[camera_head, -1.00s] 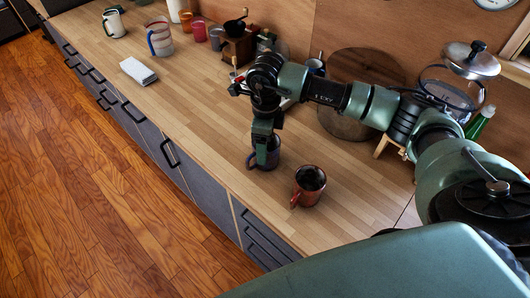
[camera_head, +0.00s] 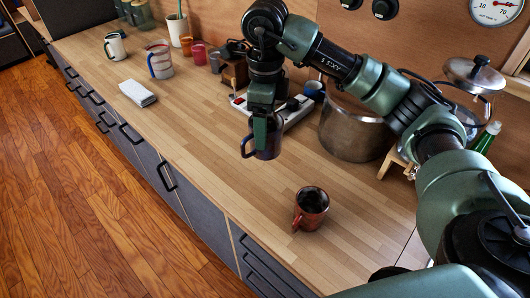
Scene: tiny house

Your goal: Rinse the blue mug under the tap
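The dark blue mug (camera_head: 269,146) hangs upright from my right gripper (camera_head: 264,128), with its handle to the left. It appears to be held above the wooden counter (camera_head: 225,165). The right gripper points down and is shut on the mug's near side; its fingers hide part of the mug. My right arm reaches in from the right. No tap or sink shows in this view. My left gripper is not in view.
A red-brown mug with dark contents (camera_head: 311,208) stands in front on the counter. A large metal pot (camera_head: 352,128) and a power strip (camera_head: 297,112) are behind. The mid-counter is clear.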

